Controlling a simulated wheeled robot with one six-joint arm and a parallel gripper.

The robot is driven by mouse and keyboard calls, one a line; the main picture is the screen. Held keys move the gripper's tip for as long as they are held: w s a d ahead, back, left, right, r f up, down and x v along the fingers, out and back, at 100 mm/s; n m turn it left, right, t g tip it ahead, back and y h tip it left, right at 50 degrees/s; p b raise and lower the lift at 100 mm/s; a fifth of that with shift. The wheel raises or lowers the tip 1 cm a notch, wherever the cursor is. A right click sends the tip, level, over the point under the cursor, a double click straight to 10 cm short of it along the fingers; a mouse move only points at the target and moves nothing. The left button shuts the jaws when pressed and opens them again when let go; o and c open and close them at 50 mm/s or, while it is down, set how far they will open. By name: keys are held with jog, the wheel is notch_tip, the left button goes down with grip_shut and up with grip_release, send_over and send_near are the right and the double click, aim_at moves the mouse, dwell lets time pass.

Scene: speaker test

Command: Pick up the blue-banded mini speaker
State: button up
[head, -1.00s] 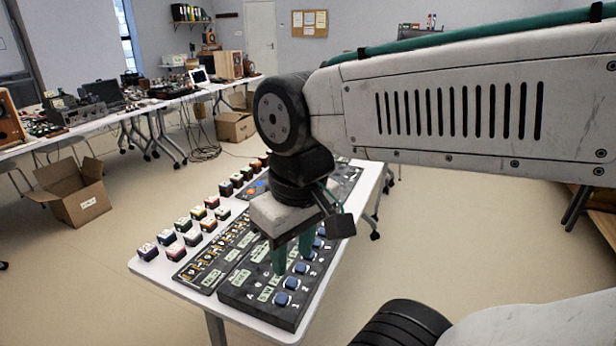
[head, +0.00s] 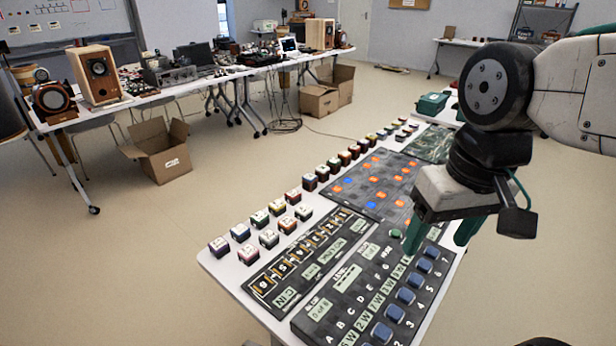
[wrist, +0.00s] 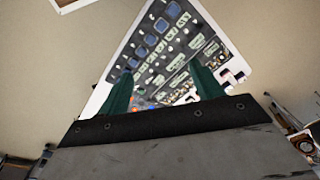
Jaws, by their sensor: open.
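Several small cube-like mini speakers with coloured bands stand in rows along the table's left side in the head view. One (head: 240,234) near the front left seems to have a blue or violet band, but it is too small to be sure. Another beside it (head: 218,247) looks purple. My gripper (head: 441,236) is open and empty, pointing down over the far part of the button panel (head: 330,318), to the right of the speakers. In the wrist view my gripper (wrist: 163,88) has its green fingers spread, with the panel between and beyond them.
The white table (head: 222,271) also holds a dark display board (head: 290,262) and a board with orange and blue dots (head: 345,203). An open cardboard box (head: 162,155) lies on the floor at left. Workbenches with electronics line the back.

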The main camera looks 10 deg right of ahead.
jog(key=w+a+m+y, duration=0.3)
jog(key=w+a, duration=0.2)
jog(key=w, duration=0.4)
jog(key=m+t+y, duration=0.7)
jog(key=m, duration=1.3)
send_over(306, 178)
jog(key=s, duration=0.8)
notch_tip(306, 178, down, 19)
jog(key=w+d+f+m+t, duration=0.1)
jog(key=f, duration=0.2)
jog(key=w+d+f+m+h, duration=0.1)
jog(key=w+d+f+m, duration=0.1)
jog(key=f, duration=0.1)
jog(key=w+d+f+m+t+h, duration=0.1)
jog(key=d+f+m, duration=0.1)
jog(key=f, duration=0.2)
jog(key=shift+w+t, duration=0.3)
jog(key=shift+w, duration=0.05)
jog(key=x, duration=0.7)
jog(key=shift+f, duration=0.2)
jog(key=shift+w+a, duration=0.1)
jog(key=shift+a, duration=0.05)
jog(key=c, duration=1.1)
